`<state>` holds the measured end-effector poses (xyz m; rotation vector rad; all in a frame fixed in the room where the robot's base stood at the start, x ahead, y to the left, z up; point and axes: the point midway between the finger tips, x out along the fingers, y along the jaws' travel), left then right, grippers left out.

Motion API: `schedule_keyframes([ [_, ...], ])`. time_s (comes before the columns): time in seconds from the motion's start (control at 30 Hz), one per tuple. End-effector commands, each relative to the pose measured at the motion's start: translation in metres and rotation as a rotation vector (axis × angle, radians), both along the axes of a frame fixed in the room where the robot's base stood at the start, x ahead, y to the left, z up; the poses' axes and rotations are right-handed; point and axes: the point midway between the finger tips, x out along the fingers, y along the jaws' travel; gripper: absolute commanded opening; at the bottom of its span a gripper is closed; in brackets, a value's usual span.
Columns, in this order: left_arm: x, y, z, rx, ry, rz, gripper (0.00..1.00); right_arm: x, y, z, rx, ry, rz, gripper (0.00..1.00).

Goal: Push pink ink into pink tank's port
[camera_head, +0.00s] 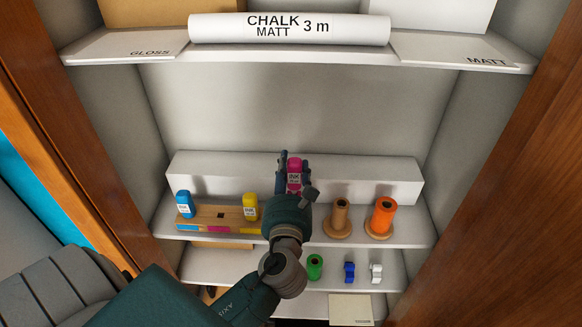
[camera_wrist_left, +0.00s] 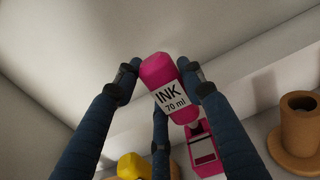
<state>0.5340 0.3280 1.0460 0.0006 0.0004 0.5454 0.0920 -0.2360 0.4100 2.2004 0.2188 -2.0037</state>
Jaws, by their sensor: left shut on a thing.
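My left gripper (camera_head: 294,160) is shut on the pink ink bottle (camera_head: 294,174), labelled INK 70 ml, and holds it above the middle shelf. In the left wrist view the ink bottle (camera_wrist_left: 165,90) sits tilted between the fingers of the gripper (camera_wrist_left: 162,75). A pink tank (camera_wrist_left: 204,152) with a dark window shows below and behind the bottle. The bottle looks apart from the tank, but the port is not clearly visible. My right gripper is not in view.
A wooden rack (camera_head: 220,212) with a blue ink bottle (camera_head: 184,204) and a yellow ink bottle (camera_head: 250,206) stands left of my gripper. Brown (camera_head: 340,214) and orange (camera_head: 382,215) rolls stand to the right. The upper shelf (camera_head: 300,55) carries a CHALK roll (camera_head: 290,29).

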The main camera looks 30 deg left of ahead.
Motion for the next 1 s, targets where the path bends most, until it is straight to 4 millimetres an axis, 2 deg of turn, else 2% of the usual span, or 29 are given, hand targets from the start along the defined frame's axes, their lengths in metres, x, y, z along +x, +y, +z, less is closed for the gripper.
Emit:
schedule_keyframes([
  [0.57,0.0000,0.0000,-0.0009,0.000,0.000,0.000,0.00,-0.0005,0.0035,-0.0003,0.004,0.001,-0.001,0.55],
  [1.0,-0.0003,0.0001,-0.0006,0.000,0.000,0.000,0.00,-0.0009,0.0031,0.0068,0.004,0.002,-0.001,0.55],
])
